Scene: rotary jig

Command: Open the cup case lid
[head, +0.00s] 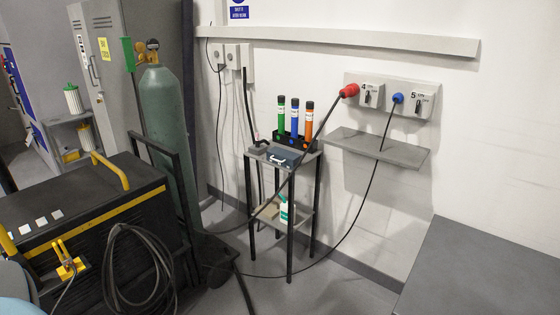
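A small dark blue case (284,157) with a light handle or latch on its front lies on top of a small metal stand (313,160). It is far off and small, so I cannot tell whether it is the cup case; it looks shut. No other case shows clearly. Neither of my grippers is in view.
Green, blue and orange tubes stand in a black rack (292,140) behind the case. A black cable hangs in front of the stand from the red plug (349,90). A gas cylinder (168,130) and a dark machine (85,230) fill the left. A grey tabletop (490,270) is bare.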

